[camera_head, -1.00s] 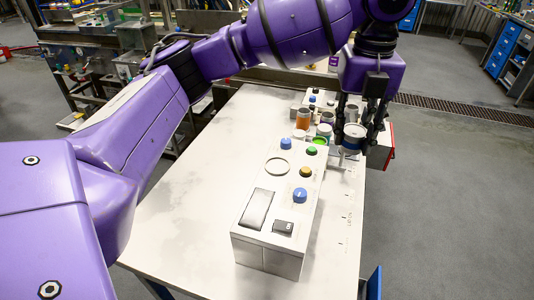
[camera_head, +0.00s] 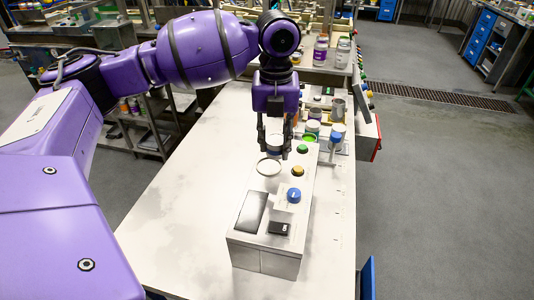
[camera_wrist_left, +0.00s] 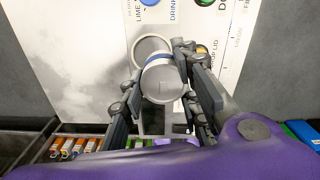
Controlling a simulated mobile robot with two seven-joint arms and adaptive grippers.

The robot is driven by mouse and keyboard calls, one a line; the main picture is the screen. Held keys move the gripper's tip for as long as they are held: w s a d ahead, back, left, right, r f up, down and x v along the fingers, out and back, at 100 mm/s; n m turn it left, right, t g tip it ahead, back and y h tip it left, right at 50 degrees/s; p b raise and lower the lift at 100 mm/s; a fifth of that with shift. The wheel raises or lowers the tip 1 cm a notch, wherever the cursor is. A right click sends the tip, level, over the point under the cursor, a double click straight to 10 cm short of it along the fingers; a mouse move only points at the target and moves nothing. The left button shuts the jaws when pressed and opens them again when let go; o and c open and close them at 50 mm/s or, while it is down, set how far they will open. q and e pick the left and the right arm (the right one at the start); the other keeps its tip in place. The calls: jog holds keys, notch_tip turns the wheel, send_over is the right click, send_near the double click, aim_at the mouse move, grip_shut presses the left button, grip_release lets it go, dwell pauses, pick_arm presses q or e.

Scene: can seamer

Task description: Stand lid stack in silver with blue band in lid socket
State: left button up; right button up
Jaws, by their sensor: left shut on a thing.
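My left gripper (camera_head: 274,148) is shut on the silver lid stack with a blue band (camera_head: 274,142). It holds the stack upright or nearly so above the far end of the white control box (camera_head: 268,250). In the left wrist view the lid stack (camera_wrist_left: 162,82) sits between the fingers of the left gripper (camera_wrist_left: 163,88). The lid socket, a round ring (camera_head: 269,167), is on the box top just in front of the gripper. In the wrist view part of the socket ring (camera_wrist_left: 140,47) shows behind the stack, which covers the rest. My right gripper is not in view.
The box top carries a blue knob (camera_head: 294,195), a yellow button (camera_head: 299,170), a green button (camera_head: 303,149) and a black panel (camera_head: 252,212). Several cans and jars stand behind the box. The white table (camera_head: 185,215) is clear on the left.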

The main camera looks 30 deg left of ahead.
aim_at(268, 154)
pick_arm(q)
jog(key=shift+s+a+f, duration=0.1)
jog(key=shift+a+f, duration=0.55)
jog(key=shift+f, duration=0.1)
jog(key=shift+a+f, duration=0.15)
jog(key=shift+f, duration=1.55)
jog(key=shift+f, duration=0.1)
jog(key=o, duration=1.2)
jog(key=shift+c, duration=0.2)
notch_tip(268, 154, up, 12)
jog(key=shift+r, duration=0.1)
